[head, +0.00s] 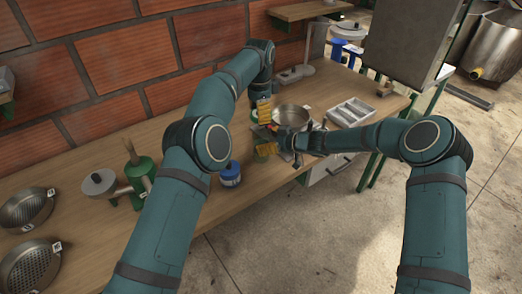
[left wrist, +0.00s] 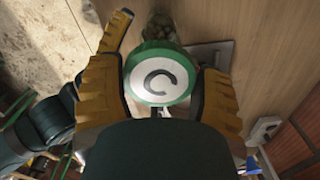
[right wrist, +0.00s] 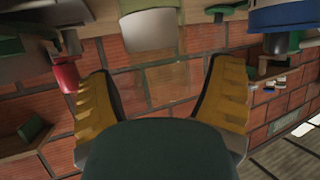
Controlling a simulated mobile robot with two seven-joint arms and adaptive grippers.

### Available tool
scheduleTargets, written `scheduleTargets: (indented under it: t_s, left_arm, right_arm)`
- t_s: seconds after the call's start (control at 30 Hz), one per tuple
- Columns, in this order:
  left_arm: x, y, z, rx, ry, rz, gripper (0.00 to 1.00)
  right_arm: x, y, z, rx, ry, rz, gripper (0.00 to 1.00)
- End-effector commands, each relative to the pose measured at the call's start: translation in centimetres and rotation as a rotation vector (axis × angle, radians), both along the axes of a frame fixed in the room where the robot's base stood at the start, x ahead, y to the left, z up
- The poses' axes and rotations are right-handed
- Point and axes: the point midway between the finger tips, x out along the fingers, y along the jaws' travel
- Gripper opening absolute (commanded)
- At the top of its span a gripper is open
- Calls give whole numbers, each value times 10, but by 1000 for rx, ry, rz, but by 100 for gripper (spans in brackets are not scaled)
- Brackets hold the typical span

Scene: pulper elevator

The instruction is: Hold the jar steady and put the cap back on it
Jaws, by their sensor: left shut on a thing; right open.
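The cap (left wrist: 158,77) is a round disc with a white top, a dark C mark and a green rim. My left gripper (left wrist: 162,85) is shut on it; in the head view this gripper (head: 264,110) is above the bench. The jar (left wrist: 159,27) is clear glass with greenish contents, beyond the cap in the left wrist view. In the right wrist view the jar (right wrist: 148,30) appears upside down, its clear part between the fingers of my open right gripper (right wrist: 160,78). In the head view the right gripper (head: 268,150) is low at the jar. Finger contact with the jar is unclear.
A metal pan (head: 291,116) and a divided tray (head: 352,112) stand to the right on the bench. A blue-lidded jar (head: 230,174) and a green device (head: 140,174) stand left. A brick wall (head: 90,60) is behind. The bench front (head: 215,205) is clear.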

Motion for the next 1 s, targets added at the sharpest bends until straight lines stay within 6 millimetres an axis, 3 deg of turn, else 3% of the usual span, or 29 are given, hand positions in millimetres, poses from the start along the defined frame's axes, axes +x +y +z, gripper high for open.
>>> scheduleTargets:
  t_s: [0.23,0.6,0.63,0.8,1.0]
  left_arm:
    - [0,0,0,0,0,0,55]
    - [0,0,0,0,0,0,55]
    - [0,0,0,0,0,0,55]
    - [0,0,0,0,0,0,55]
    - [0,0,-3,0,0,0,55]
  right_arm:
    - [11,18,-9,0,0,0,81]
    - [13,20,-10,-1,0,-1,81]
    - [13,20,-10,-1,0,-1,74]
    - [13,20,-10,-1,0,-1,18]
    - [13,20,-10,-1,0,-1,18]
